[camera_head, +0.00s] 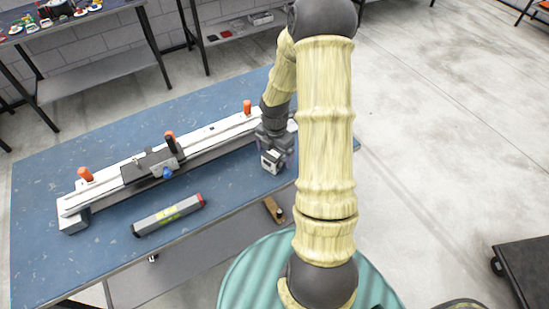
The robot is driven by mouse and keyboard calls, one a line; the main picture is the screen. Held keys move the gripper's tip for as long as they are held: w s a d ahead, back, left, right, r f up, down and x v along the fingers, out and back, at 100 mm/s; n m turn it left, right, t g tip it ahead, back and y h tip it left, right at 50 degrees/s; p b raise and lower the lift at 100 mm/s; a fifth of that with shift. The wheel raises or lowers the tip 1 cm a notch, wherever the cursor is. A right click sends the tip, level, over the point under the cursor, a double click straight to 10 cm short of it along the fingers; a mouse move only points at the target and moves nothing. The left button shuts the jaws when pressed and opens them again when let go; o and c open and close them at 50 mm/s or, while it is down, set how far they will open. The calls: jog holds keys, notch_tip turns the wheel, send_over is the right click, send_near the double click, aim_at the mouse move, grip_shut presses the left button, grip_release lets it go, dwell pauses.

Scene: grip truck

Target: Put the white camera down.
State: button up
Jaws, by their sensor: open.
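The white camera (271,161) is a small white, boxy thing at the right end of the blue table (110,165). It is directly below and partly between the fingers of my gripper (278,154), whose dark body hides its upper part. My gripper is open and points down. I cannot tell whether the fingers still touch the camera, or whether it rests fully on the table top.
A long white rail (205,133) with orange knobs and a dark carriage (150,166) lies along the table, close left of my gripper. A grey bar (168,215) with a red end lies in front. The table's front-right edge is near the camera.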

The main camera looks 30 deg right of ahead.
aim_at(275, 156)
notch_tip(275, 156, up, 8)
jog(key=shift+r, duration=0.1)
dwell(0.6)
jog(key=s+a+r+m+t, duration=0.1)
jog(key=s+a+r+m, duration=0.3)
jog(key=m, duration=0.7)
jog(key=s+a+r+m+t, duration=0.1)
jog(key=s+a+r+m, duration=0.3)
jog(key=s+a+m, duration=0.3)
jog(key=a+m, duration=0.1)
jog(key=m, duration=0.4)
jog(key=shift+a+r+t, duration=0.15)
jog(key=shift+a+t, duration=0.15)
jog(key=shift+a, duration=0.1)
dwell(0.6)
